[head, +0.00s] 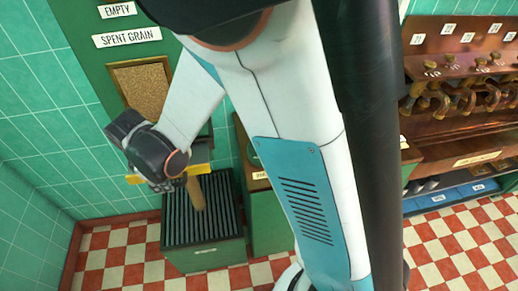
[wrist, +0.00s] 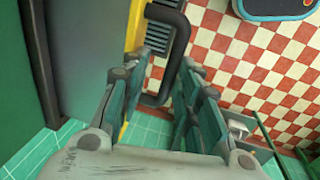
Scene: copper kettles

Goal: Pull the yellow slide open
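The yellow slide (head: 201,170) shows in the head view as a thin strip behind my wrist, mostly hidden. In the wrist view its yellow edge (wrist: 135,28) runs beside a grey panel. A black loop handle (wrist: 181,45) stands out from the yellow edge. My gripper (wrist: 163,78) is open, with one finger on each side of the lower part of the handle. I see a gap between the fingers and the handle, but cannot tell whether either touches. In the head view my wrist hides the fingers.
A green bin with a dark ribbed top (head: 178,222) stands below the slide, with a brown upright piece (head: 195,192) over it. A green cabinet (head: 270,220) is beside it. A copper valve bench (head: 465,95) is at right. Checkered floor (head: 450,250) is open in front.

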